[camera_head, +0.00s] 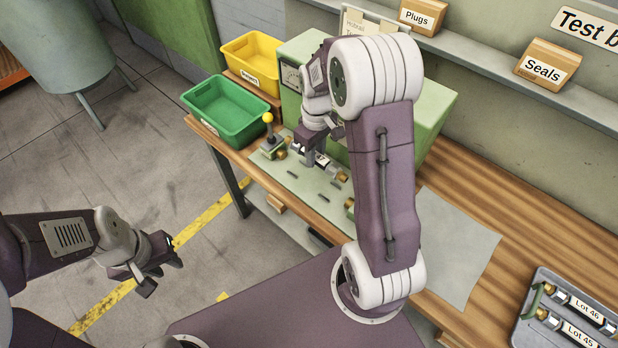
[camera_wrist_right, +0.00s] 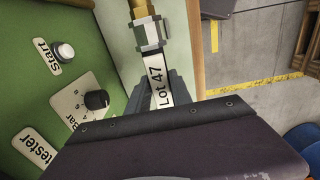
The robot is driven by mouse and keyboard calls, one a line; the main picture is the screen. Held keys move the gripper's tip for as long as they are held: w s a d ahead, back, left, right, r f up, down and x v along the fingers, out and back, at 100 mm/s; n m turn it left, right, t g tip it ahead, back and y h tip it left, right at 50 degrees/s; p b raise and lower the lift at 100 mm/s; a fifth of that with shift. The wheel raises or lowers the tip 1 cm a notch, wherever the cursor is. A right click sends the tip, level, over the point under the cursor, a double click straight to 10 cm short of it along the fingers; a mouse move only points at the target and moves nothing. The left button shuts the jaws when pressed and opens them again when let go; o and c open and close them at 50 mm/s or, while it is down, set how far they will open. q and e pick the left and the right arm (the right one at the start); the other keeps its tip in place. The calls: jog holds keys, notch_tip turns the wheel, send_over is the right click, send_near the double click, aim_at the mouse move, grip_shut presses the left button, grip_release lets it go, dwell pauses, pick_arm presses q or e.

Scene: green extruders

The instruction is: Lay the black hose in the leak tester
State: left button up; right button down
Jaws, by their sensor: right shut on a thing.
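The leak tester is a pale green machine with a flat bed (camera_head: 290,180), brass end fittings (camera_head: 350,205) and a yellow-knobbed lever (camera_head: 268,120). My right gripper (camera_head: 312,160) is low over the bed, shut on a hose (camera_head: 325,165) with silver end pieces. The right wrist view shows its white "Lot 47" label (camera_wrist_right: 160,88) between the fingers and a silver end (camera_wrist_right: 149,33) lined up with a brass fitting (camera_wrist_right: 140,8). I cannot tell whether the hose touches the bed; its black part is mostly hidden. My left gripper (camera_head: 162,268) is open and empty over the floor.
A green bin (camera_head: 225,128) and a yellow bin (camera_head: 250,82) stand left of the tester. A grey tray (camera_head: 540,272) at the right holds hoses labelled Lot 45 and Lot 46. A grey mat (camera_head: 460,245) lies bare on the bench. A shelf runs behind.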

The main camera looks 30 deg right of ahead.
send_over(314, 180)
notch_tip(314, 180, down, 6)
jog(key=shift+w+a+r, duration=0.1)
jog(key=f, duration=0.3)
jog(key=shift+s, duration=0.3)
jog(key=shift+w+f, duration=0.25)
jog(key=shift+f, duration=0.15)
jog(key=shift+s+f, duration=0.1)
jog(key=shift+f, duration=0.05)
jog(key=c, duration=1.1)
grip_release()
jog(key=shift+c, duration=0.2)
